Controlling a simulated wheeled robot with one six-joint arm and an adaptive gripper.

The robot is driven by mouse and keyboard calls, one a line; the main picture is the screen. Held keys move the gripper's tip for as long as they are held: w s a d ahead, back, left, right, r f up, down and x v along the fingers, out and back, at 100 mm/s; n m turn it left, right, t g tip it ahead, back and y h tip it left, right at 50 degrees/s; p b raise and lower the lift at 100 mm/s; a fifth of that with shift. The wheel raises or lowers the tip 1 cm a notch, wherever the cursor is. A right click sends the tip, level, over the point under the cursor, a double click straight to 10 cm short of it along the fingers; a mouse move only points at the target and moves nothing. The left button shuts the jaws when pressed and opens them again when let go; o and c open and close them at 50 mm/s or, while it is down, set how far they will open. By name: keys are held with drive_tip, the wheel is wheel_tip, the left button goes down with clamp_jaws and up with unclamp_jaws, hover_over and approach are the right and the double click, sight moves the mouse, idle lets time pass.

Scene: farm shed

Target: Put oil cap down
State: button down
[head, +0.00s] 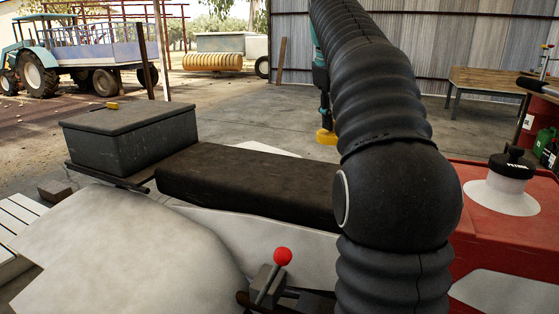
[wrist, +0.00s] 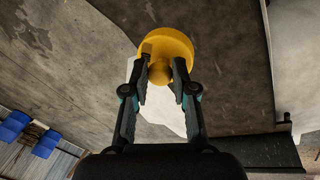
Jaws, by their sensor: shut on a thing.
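The yellow oil cap (wrist: 168,40) is round, with a small knob pinched between the fingers of my gripper (wrist: 162,70) in the wrist view. My gripper is shut on it. In the head view the cap (head: 326,138) hangs below my gripper, beyond the dark seat-like slab, apart from any surface I can make out. My arm hides much of the gripper and the right side of the scene behind it. A white sheet-like patch (wrist: 160,108) shows behind the cap on the concrete floor in the wrist view.
A dark slab (head: 245,180) and a grey box (head: 130,138) lie on the near machine. A red-knobbed lever (head: 282,257) stands in front. A red body (head: 500,225) with a black-topped white piece (head: 510,172) is at right. Open concrete floor lies behind.

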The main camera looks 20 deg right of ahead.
drive_tip(key=w+a+f, duration=0.4)
drive_tip(key=a, duration=0.1)
drive_tip(key=w+a+f, duration=0.2)
drive_tip(key=w+a, duration=0.1)
drive_tip(key=shift+w+f, duration=0.1)
drive_tip(key=shift+f, duration=0.2)
drive_tip(key=shift+a+f, duration=0.15)
drive_tip(key=shift+f, duration=0.35)
drive_tip(key=shift+s+a+x, duration=0.1)
drive_tip(key=shift+a+x, duration=0.05)
drive_tip(key=shift+x, duration=0.6)
drive_tip(key=shift+s+a+x, duration=0.1)
drive_tip(key=shift+a+x, duration=0.05)
drive_tip(key=shift+x, duration=0.6)
drive_tip(key=shift+f, duration=0.15)
drive_tip(key=shift+f, duration=0.1)
drive_tip(key=c, duration=0.9)
unclamp_jaws()
drive_tip(key=shift+c, duration=0.2)
